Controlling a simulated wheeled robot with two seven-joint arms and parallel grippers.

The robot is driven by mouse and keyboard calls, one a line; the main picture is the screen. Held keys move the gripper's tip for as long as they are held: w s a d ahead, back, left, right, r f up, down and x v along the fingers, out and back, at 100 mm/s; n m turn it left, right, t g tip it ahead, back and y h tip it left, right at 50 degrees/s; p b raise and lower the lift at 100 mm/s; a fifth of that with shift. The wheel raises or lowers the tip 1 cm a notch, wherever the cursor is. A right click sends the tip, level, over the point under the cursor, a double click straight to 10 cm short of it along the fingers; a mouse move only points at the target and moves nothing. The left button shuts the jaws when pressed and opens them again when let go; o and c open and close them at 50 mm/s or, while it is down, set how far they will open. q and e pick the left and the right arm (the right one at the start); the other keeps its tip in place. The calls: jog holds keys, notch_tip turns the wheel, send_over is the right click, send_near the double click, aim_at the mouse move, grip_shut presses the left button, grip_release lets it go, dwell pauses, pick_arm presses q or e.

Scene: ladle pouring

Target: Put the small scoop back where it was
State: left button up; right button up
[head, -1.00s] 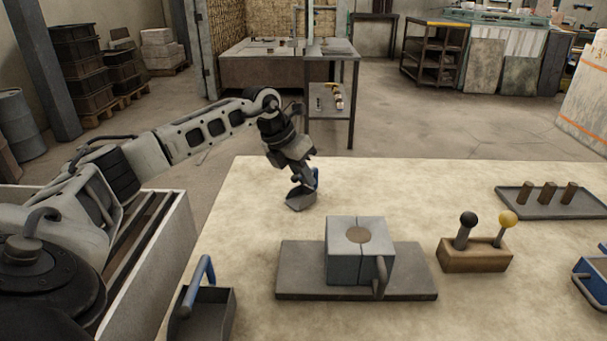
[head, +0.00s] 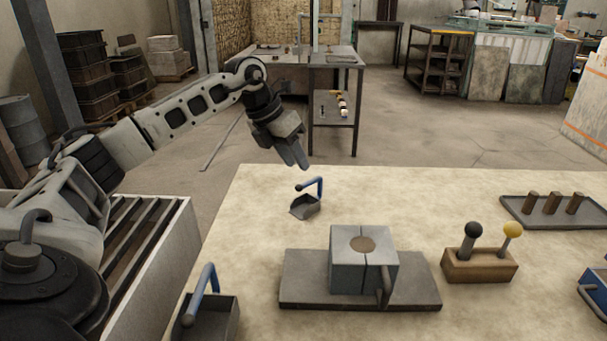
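The small scoop (head: 304,207) is a grey pan with an upright blue handle. It sits on the pale table (head: 260,245) near its far left part, behind the grey block. My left gripper (head: 297,164) is above and just behind the scoop, apart from its handle, with nothing held. Its two fingers point down and look close together; the gap between them is hard to judge. My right gripper is not in view.
A grey two-part block (head: 362,273) stands on a dark plate (head: 300,285). A larger blue-handled scoop (head: 221,320) is at the front left. A wooden stand with two knobs (head: 478,267) and a tray with pegs (head: 585,218) are right. A blue-sided container (head: 593,290) is at the right edge.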

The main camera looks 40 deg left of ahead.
pick_arm(q)
jog(key=shift+v, duration=2.2)
